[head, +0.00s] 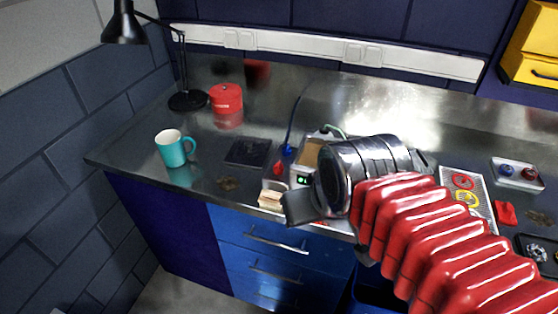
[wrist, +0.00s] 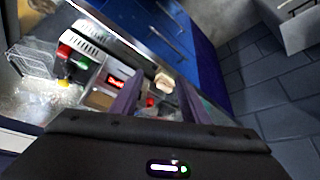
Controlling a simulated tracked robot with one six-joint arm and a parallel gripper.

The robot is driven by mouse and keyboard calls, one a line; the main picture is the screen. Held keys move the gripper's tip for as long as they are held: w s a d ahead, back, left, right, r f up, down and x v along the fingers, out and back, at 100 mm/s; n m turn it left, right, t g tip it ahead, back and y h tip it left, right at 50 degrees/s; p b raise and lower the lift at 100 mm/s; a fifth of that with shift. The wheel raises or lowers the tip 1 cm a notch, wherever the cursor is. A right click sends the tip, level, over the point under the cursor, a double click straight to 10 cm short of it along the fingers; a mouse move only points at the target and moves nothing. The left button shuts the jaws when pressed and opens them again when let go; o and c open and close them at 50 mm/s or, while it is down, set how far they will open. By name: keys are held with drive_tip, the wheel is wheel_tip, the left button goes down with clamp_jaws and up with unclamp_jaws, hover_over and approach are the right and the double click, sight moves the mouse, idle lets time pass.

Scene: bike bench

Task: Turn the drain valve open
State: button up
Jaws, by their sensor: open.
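A silver bench unit (head: 305,158) with a small lit green display stands on the steel bench, partly hidden behind my arm. A small red part (head: 279,168) shows at its left side with a blue part (head: 287,150) above it; I cannot tell for sure which is the drain valve, nor its turn position. My gripper (head: 300,207) is over the bench's front edge, in front of the unit; only one dark finger shows clearly. In the wrist view my gripper (wrist: 158,100) is open, and a red part (wrist: 150,102) shows between its fingers, apart from them as far as I can see.
A pale block (head: 270,201) lies at the bench's front edge, close to my gripper. A teal mug (head: 172,150), a red canister (head: 226,98) and a black lamp (head: 126,28) stand to the left. Blue drawers (head: 262,240) are below. A dark mat (head: 248,151) lies left of the unit.

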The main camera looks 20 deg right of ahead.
drive_tip(key=w+r+n+g, duration=0.1)
drive_tip(key=w+r+n, duration=0.25)
drive_tip(key=w, duration=0.25)
wheel_tip(320, 180, up, 2)
drive_tip(key=n+g, duration=0.4)
drive_tip(key=n, duration=0.4)
hover_over(279, 163)
drive_tip(key=shift+m, duration=0.25)
drive_tip(key=shift+f, duration=0.1)
wheel_tip(279, 163, down, 14)
drive_tip(key=shift+r, duration=0.2)
drive_tip(key=shift+c, duration=0.2)
